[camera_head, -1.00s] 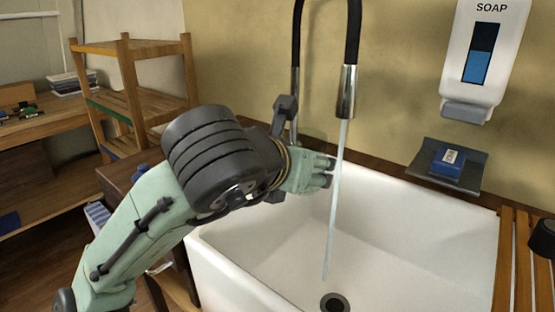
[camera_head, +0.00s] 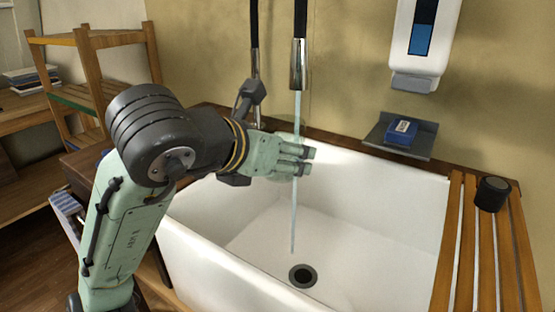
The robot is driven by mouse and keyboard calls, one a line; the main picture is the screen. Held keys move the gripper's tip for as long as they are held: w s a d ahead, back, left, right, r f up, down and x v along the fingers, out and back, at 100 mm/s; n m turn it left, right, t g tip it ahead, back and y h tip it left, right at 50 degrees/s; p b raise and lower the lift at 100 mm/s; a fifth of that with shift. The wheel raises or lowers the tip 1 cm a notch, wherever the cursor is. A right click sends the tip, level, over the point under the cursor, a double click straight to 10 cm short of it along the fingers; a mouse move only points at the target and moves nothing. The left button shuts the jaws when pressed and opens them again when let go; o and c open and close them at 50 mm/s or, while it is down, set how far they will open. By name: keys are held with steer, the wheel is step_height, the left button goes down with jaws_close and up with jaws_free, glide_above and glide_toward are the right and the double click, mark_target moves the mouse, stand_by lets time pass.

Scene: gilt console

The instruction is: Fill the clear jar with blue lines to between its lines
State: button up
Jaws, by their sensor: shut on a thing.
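My gripper (camera_head: 308,162) is at the stream below the tap, above the white sink. It is shut on the clear jar, of which only a faint see-through outline (camera_head: 312,124) shows around the fingers. The jar's blue lines and any water level in it cannot be made out. The black tap (camera_head: 298,62) with a metal spout is running. Its thin water stream (camera_head: 294,215) passes at my fingers and shows again below them, down towards the drain. I cannot tell whether water enters the jar.
The white sink (camera_head: 390,190) has a dark drain (camera_head: 302,276). A soap dispenser (camera_head: 420,45) hangs above a shelf with a blue box (camera_head: 402,132). A wooden slatted rack (camera_head: 470,240) bearing a dark cup (camera_head: 491,194) lies at right. A lever (camera_head: 250,95) stands behind my wrist.

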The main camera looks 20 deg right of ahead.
steer(key=shift+w+d+f+b, duration=0.2)
steer(key=shift+w+d, duration=0.4)
steer(key=shift+w, duration=0.25)
steer(key=shift+w+d+f+b, duration=0.1)
steer(key=shift+w+d+f, duration=0.1)
steer(key=shift+w+d, duration=0.5)
steer(key=shift+w+a, duration=0.1)
steer(key=shift+w, duration=0.05)
steer(key=w+d, duration=0.4)
steer(key=w, duration=0.2)
stand_by(5.7)
